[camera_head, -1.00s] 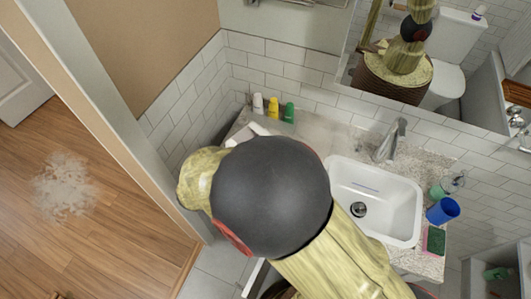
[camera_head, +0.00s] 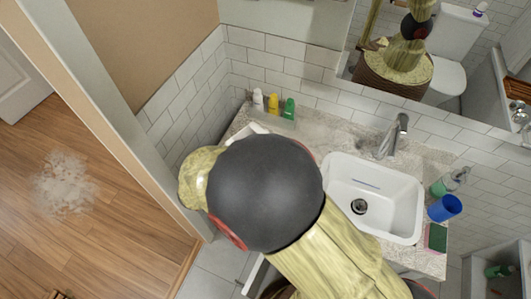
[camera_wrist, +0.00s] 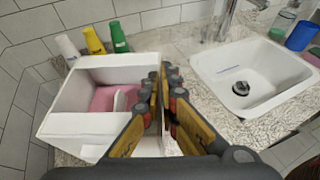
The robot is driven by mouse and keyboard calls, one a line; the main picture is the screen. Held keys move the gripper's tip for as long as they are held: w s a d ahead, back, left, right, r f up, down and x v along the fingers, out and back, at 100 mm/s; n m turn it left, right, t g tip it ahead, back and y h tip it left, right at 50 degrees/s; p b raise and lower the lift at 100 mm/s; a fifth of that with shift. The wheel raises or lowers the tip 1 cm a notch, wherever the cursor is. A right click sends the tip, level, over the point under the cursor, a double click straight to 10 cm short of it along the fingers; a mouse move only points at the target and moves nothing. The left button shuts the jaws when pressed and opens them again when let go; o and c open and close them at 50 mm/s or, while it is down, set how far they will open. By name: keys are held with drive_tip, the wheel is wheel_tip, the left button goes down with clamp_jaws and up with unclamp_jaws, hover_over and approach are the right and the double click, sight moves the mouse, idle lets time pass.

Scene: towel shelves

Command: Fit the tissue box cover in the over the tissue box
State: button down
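A white, open-topped box-shaped cover (camera_wrist: 82,123) stands at the left of the counter in the wrist view. A pink tissue box (camera_wrist: 112,98) with a white piece of tissue shows inside its walls; I cannot tell how far down the cover sits around it. My gripper (camera_wrist: 166,78) is at the cover's right wall, one finger on each side, with a narrow gap and white material between them. It looks shut on that wall. In the head view my arm hides the gripper and nearly all of the cover; only a white edge (camera_head: 259,128) shows.
White, yellow (camera_head: 273,103) and green (camera_head: 289,109) bottles stand behind the cover against the tiled wall. The sink (camera_head: 375,200) and faucet (camera_head: 393,137) are to the right. A blue cup (camera_head: 444,208), soap bottle and sponge (camera_head: 436,238) lie beyond the sink.

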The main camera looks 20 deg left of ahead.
drive_tip(key=shift+f+b, duration=1.15)
drive_tip(key=shift+f, duration=1)
drive_tip(key=c, duration=2)
unclamp_jaws()
drive_tip(key=shift+o, duration=0.2)
drive_tip(key=shift+s, duration=0.1)
drive_tip(key=v, duration=1.2)
